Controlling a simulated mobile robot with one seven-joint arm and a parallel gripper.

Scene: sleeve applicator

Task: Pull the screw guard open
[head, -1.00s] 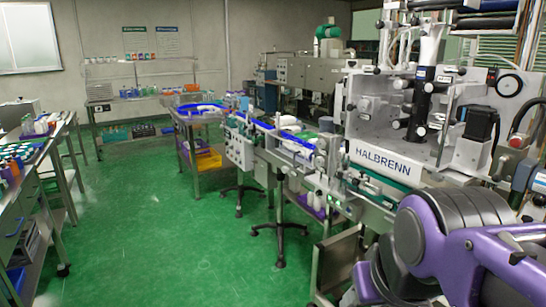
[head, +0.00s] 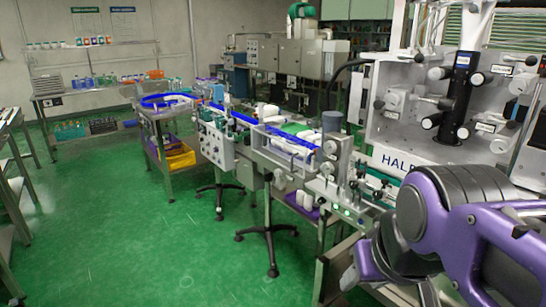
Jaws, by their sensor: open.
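The sleeve applicator (head: 405,155) stands at the right, a pale machine with black rollers and a partly hidden blue name on its front. A conveyor line (head: 318,180) runs from it toward the back left, with white bottles lying on it. I cannot clearly make out the screw guard or tell how far open it is. My purple and grey arm covers the lower right, in front of the machine's base. My gripper's fingertips do not show.
A low metal panel (head: 325,275) stands near my arm. A black-footed stand (head: 270,233) is under the conveyor. A table with a yellow bin (head: 181,160) stands farther back. Part of a bench (head: 8,180) is at the left edge. The green floor (head: 130,230) between is clear.

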